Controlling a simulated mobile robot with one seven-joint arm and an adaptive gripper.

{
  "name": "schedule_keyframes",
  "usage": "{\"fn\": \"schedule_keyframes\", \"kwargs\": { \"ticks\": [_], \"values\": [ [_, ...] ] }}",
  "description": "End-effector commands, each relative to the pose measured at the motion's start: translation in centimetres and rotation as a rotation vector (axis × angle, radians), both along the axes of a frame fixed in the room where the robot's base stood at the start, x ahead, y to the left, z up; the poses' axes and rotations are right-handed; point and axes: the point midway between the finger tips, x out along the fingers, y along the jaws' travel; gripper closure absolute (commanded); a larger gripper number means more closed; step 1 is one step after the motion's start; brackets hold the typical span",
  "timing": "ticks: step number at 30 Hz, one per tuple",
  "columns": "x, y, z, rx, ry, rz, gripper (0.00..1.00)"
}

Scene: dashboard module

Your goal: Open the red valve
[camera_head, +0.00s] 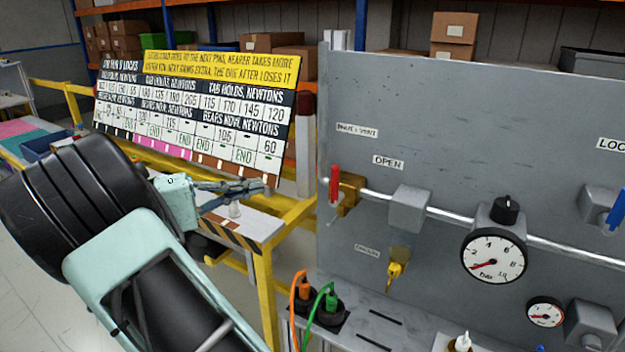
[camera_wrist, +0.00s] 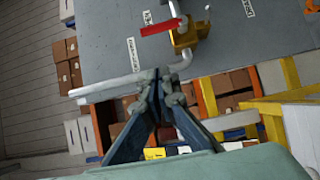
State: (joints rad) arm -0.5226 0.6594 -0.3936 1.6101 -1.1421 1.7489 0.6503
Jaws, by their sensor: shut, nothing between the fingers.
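The red valve has a red lever handle (camera_head: 334,184) on a brass body (camera_head: 350,192), at the left end of a silver pipe (camera_head: 460,222) on the grey panel (camera_head: 450,110). The lever stands upright, across the level pipe. In the wrist view the red lever (camera_wrist: 160,27) and brass body (camera_wrist: 186,38) show at top centre. My gripper (camera_head: 268,184) is left of the lever, apart from it, with its fingers pointing right towards the panel. In the wrist view my gripper (camera_wrist: 161,82) has its fingertips together and empty, below the lever in the picture.
An "OPEN" label (camera_head: 388,161) is right of the valve. A pressure gauge (camera_head: 493,256) with a black knob (camera_head: 506,209) and a blue handle (camera_head: 617,208) are further right. Orange (camera_head: 303,290) and green (camera_head: 331,300) plugs sit below. A yellow frame (camera_head: 264,290) and a sign board (camera_head: 195,105) are near my arm.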

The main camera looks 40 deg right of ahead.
Motion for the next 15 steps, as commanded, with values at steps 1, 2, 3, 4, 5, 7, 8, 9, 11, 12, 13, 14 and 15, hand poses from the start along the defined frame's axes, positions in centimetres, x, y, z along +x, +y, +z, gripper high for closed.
{"fn": "schedule_keyframes", "kwargs": {
  "ticks": [1,2,3,4,5,7,8,9,11,12,13,14,15],
  "values": [
    [0.0,-0.1,0.0,0.000,0.000,-0.001,1.00],
    [-0.1,-0.2,0.0,0.000,0.000,-0.001,1.00],
    [-0.1,-0.4,0.0,0.000,0.000,-0.002,1.00],
    [-0.2,-0.7,0.1,0.000,0.000,-0.002,1.00],
    [-0.3,-1.0,0.1,0.000,0.000,-0.003,1.00],
    [-0.4,-2.0,0.1,0.001,-0.001,-0.003,1.00],
    [-0.6,-2.5,0.2,0.001,-0.001,-0.004,1.00],
    [-0.8,-3.2,0.2,0.001,0.000,-0.005,1.00],
    [-1.0,-4.5,0.1,0.001,0.001,-0.006,1.00],
    [-1.2,-5.4,0.1,0.001,0.002,-0.005,1.00],
    [-1.3,-6.0,0.2,0.001,0.001,-0.004,1.00],
    [-1.5,-6.7,0.2,0.001,0.000,-0.005,1.00],
    [-1.6,-7.6,0.2,0.002,0.001,-0.005,1.00]
  ]
}}
